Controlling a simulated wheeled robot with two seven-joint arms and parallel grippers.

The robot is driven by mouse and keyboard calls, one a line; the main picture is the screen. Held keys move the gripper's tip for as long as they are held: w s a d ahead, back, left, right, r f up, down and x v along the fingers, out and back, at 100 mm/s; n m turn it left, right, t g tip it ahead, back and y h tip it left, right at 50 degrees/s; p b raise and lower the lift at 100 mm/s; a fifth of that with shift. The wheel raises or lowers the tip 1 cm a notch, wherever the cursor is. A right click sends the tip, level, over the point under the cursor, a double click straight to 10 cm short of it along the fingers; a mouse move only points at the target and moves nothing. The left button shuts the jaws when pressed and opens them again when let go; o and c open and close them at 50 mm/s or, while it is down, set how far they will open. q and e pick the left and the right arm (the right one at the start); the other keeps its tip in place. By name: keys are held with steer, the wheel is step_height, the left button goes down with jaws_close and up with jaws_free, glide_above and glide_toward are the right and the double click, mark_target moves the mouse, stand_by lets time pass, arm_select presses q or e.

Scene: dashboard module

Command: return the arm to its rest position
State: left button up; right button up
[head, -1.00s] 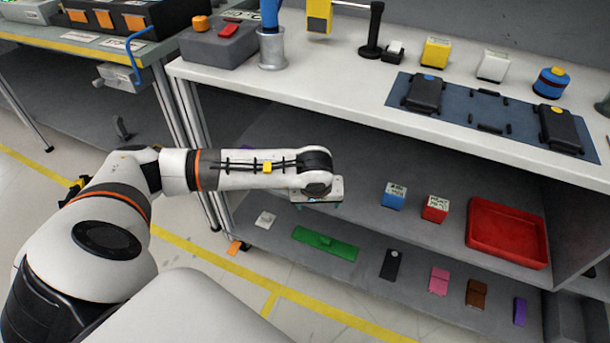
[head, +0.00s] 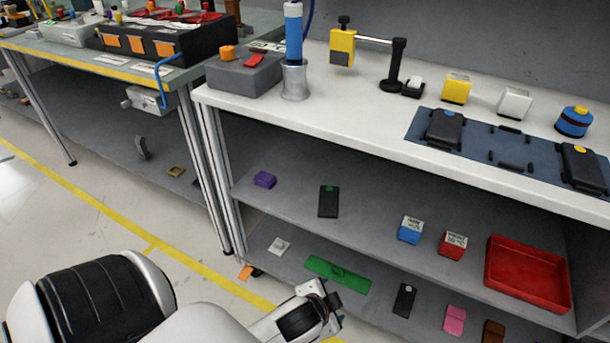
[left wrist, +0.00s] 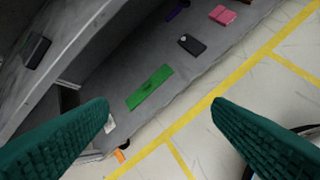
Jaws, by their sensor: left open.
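My left arm comes in low at the bottom of the head view, and its wrist (head: 305,312) is in front of the lower shelf, apart from the bench. My right arm is not in view.
The workbench (head: 330,118) holds a blue mat (head: 480,150) with black modules. The shelves below carry a red tray (head: 528,305), small boxes and a green plate (head: 345,278). Floor with a yellow line (head: 200,272) is clear at left.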

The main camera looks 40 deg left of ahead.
arm_select(q)
steer(key=s+d+f+n+g+h, duration=0.1)
steer(key=s+f+n+g, duration=0.3)
steer(key=s, duration=0.6)
steer(key=shift+d+f+g+h, duration=0.25)
steer(key=shift+f+g+h, duration=0.05)
steer(key=shift+f+g, duration=0.1)
steer(key=shift+w, duration=0.1)
